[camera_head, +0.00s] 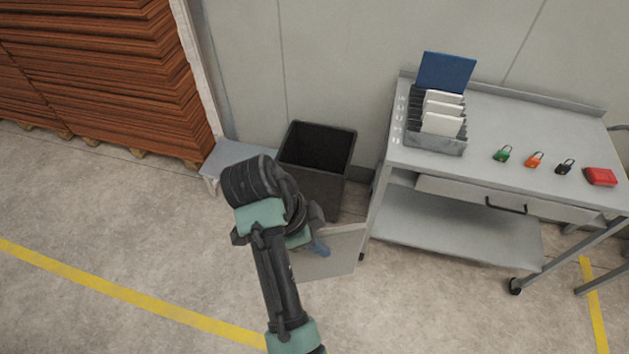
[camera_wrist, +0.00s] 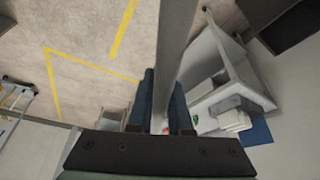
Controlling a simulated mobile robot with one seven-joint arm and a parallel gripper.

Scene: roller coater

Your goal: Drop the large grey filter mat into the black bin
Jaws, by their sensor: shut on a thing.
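The large grey filter mat (camera_head: 338,262) is a flat, pale grey panel in front of the black bin and left of the cart's lower shelf. My gripper (camera_head: 319,247) is shut on the mat, with its blue fingers at the mat's upper left part. In the wrist view the mat (camera_wrist: 178,38) shows nearly edge-on between the two fingers of my gripper (camera_wrist: 162,100). The black bin (camera_head: 326,187) stands on the floor against the wall, its open top facing up. My arm hides its lower left part. The mat is outside the bin, lower in the head view.
A grey wheeled cart (camera_head: 500,122) stands right of the bin. It carries a rack with white cards and a blue panel (camera_head: 446,72), several padlocks and a red item (camera_head: 600,176). A low grey platform (camera_head: 236,153) adjoins the bin's left. Brown stacked sheets (camera_head: 100,70) stand farther left.

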